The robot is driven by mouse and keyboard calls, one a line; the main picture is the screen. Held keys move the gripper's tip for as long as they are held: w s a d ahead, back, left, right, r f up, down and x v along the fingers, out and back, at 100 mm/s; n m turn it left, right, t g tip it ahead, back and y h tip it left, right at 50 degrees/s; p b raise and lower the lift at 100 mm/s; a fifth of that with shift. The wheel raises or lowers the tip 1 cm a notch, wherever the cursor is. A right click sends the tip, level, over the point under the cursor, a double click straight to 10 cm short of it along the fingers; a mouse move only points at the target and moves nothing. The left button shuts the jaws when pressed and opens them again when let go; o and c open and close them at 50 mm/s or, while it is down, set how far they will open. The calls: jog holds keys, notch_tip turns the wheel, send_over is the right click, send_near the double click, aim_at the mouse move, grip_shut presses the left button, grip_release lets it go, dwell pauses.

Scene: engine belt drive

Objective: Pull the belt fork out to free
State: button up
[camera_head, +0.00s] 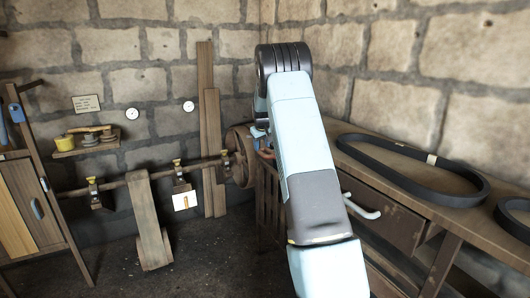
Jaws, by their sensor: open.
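A wooden wheel (241,157) sits at the right end of a horizontal line shaft (112,183) along the back wall. A wide belt (151,224) hangs from the shaft down to the floor. A small white plate with an orange mark (185,200) is below the shaft, right of the belt. I cannot pick out the belt fork for certain. A small reddish part (266,154) shows beside my arm, near the wheel. My arm rises in the middle and folds down behind itself towards the wheel. My gripper's fingers are hidden behind it.
A wooden bench (390,160) with a black belt loop (414,175) and a white-handled drawer (375,207) stands on the right. Upright planks (211,130) lean behind the shaft. Floor shows between belt and bench.

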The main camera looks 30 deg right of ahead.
aim_at(262, 153)
jog(key=shift+x, duration=2.55)
grip_shut()
